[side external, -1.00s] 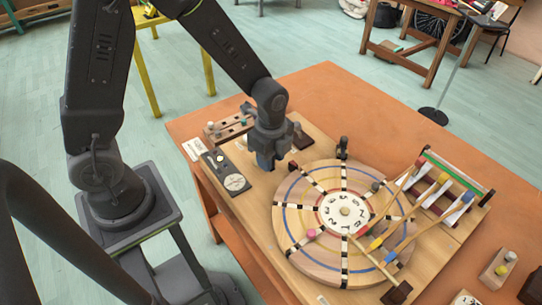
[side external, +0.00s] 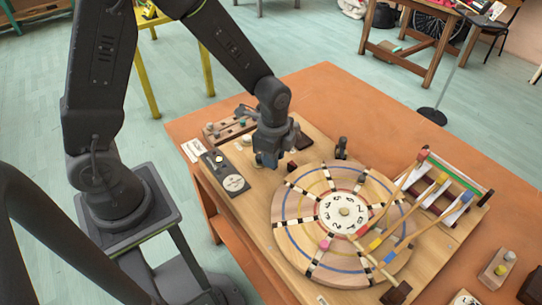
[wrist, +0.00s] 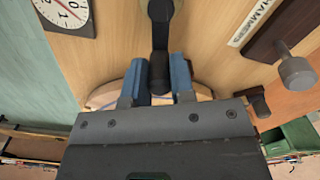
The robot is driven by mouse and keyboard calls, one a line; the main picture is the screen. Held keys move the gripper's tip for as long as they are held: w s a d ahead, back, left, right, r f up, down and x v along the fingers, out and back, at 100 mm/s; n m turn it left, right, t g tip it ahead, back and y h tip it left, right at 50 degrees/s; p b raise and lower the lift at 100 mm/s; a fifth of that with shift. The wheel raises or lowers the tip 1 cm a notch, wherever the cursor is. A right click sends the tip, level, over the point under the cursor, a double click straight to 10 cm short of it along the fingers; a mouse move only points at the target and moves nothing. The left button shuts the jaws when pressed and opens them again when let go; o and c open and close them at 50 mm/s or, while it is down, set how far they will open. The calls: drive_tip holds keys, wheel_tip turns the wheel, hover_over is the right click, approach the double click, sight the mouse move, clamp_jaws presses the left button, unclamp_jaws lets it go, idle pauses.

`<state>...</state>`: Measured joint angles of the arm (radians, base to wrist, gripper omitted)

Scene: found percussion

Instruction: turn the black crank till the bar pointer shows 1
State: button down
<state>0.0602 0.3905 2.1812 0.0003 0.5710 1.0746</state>
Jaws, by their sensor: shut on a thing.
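My gripper (side external: 268,160) points down at the left of the wooden wheel (side external: 283,247). In the wrist view its blue fingers (wrist: 160,78) are shut on the upright black handle of the black crank (wrist: 159,34), one finger on each side. The crank's arm runs up the wrist view from the handle. In the side view the gripper hides the crank. The wheel carries coloured rings, black-and-white strips, a pink peg (side external: 325,243) and a dark peg (side external: 361,179). A white number disc (side external: 332,219) sits at its centre. I cannot tell which number the pointer shows.
Several coloured mallets (side external: 411,236) reach over the wheel from a rack at the right. A black box with a white dial (side external: 233,183) lies left of my gripper; the dial shows in the wrist view (wrist: 68,12). A grey knob (wrist: 298,72) stands near the HAMMER label.

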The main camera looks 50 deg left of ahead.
drive_tip(key=n, duration=0.1)
drive_tip(key=w+n, duration=0.1)
drive_tip(key=n, duration=0.1)
drive_tip(key=shift+w+a+n, duration=0.25)
drive_tip(key=shift+a+n, duration=0.05)
drive_tip(key=shift+n, duration=0.1)
drive_tip(key=n, duration=0.1)
drive_tip(key=w+a+n, duration=0.1)
drive_tip(key=n, duration=0.1)
drive_tip(key=shift+n, duration=0.3)
drive_tip(key=n, duration=0.1)
drive_tip(key=a+n, duration=0.1)
drive_tip(key=n, duration=0.1)
drive_tip(key=shift+w+a+n, duration=0.1)
drive_tip(key=shift+w+n, duration=0.2)
drive_tip(key=shift+w, duration=0.1)
drive_tip(key=shift+w+a+n, duration=0.1)
drive_tip(key=shift+a+n, duration=0.3)
drive_tip(key=shift+n, duration=0.6)
drive_tip(key=shift+w+a+n, duration=0.1)
drive_tip(key=shift+a+n, duration=0.3)
drive_tip(key=shift+n, duration=0.6)
drive_tip(key=c, duration=1)
unclamp_jaws()
drive_tip(key=shift+s, duration=0.1)
drive_tip(key=shift+o, duration=0.2)
wheel_tip(320, 180, up, 14)
